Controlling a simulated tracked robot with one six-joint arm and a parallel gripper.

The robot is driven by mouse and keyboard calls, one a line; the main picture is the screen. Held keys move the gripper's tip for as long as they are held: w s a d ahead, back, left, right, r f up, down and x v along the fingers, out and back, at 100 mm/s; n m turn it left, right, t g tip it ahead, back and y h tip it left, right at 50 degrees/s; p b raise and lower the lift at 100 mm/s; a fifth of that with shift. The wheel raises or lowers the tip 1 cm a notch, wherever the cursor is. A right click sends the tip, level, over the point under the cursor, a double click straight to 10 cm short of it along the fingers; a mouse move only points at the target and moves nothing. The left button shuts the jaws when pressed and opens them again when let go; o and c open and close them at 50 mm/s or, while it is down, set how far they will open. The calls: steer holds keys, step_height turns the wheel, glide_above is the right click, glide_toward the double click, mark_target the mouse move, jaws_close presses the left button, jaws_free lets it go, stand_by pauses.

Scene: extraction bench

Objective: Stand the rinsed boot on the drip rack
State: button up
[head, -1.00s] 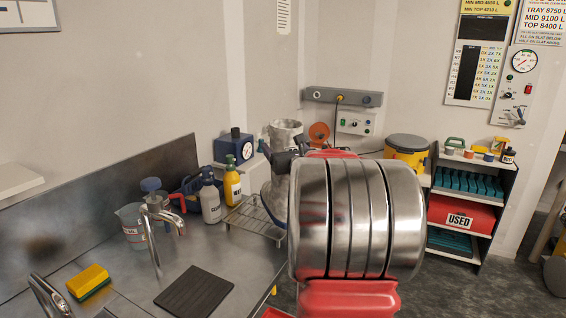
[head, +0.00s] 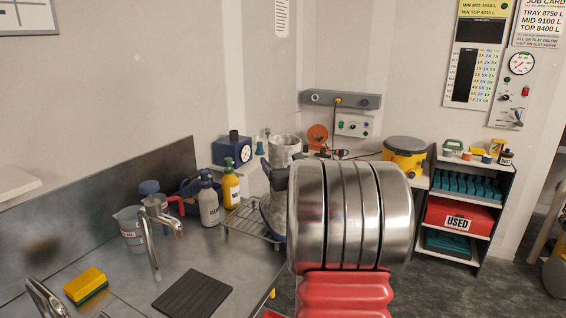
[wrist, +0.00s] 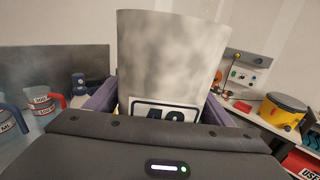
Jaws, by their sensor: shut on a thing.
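The boot is pale grey and mottled. Its shaft (head: 285,147) stands upright in the head view, and its lower part (head: 271,212) shows below my gripper (head: 277,175). In the wrist view the boot shaft (wrist: 168,55) rises between the two purple-grey fingers of my gripper (wrist: 158,98), with a partly hidden white label on it. My gripper is shut on the boot. The drip rack (head: 243,222) is a wire grid at the sink's right end. The boot's foot overlaps the rack's right part in the head view; I cannot tell whether they touch. My arm hides the boot's right side.
A grey spray bottle (head: 209,202) and a yellow bottle (head: 230,187) stand close behind the rack. A blue gauge box (head: 232,150) is behind them. A tap (head: 155,235), jug (head: 130,230) and sponge (head: 86,286) are at left.

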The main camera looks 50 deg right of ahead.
steer(key=o, duration=2.1)
steer(key=v, duration=1.2)
steer(key=shift+s, duration=0.1)
